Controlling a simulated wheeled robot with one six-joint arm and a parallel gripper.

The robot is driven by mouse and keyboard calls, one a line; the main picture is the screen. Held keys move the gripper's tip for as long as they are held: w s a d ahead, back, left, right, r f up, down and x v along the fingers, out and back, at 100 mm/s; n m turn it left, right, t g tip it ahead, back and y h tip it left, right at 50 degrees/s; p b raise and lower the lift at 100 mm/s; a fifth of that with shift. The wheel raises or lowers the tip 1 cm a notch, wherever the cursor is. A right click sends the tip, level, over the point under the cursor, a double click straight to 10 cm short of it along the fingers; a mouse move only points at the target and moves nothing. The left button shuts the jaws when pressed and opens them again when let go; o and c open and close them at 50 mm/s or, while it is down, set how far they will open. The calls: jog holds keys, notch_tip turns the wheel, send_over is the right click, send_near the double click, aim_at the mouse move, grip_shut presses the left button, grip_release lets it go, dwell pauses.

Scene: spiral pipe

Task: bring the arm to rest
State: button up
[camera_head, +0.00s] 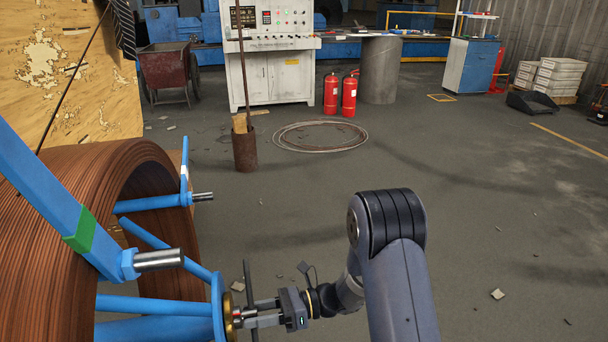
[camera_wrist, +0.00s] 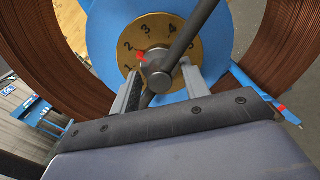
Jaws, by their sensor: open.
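My gripper (camera_head: 256,315) is at the lower middle of the head view, beside the hub of the blue-framed spool (camera_head: 160,306). In the wrist view its two fingers (camera_wrist: 161,88) are apart, on either side of a grey hub with a dark crossbar (camera_wrist: 198,28). I cannot tell whether they touch it. Behind is a brass dial (camera_wrist: 183,30) numbered around its face, with a red pointer (camera_wrist: 141,56) near the 2. My arm comes in from the lower right of the head view.
Brown coiled pipe (camera_head: 60,230) fills the left, with blue arms and metal pins sticking out. A rusty post (camera_head: 245,150), wire rings (camera_head: 320,136) and red extinguishers (camera_head: 349,96) stand farther back. The floor right of my arm is mostly clear, with small debris (camera_head: 497,294).

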jog(key=shift+f+n+b, duration=0.1)
jog(key=shift+n+b, duration=0.6)
jog(key=shift+b, duration=0.1)
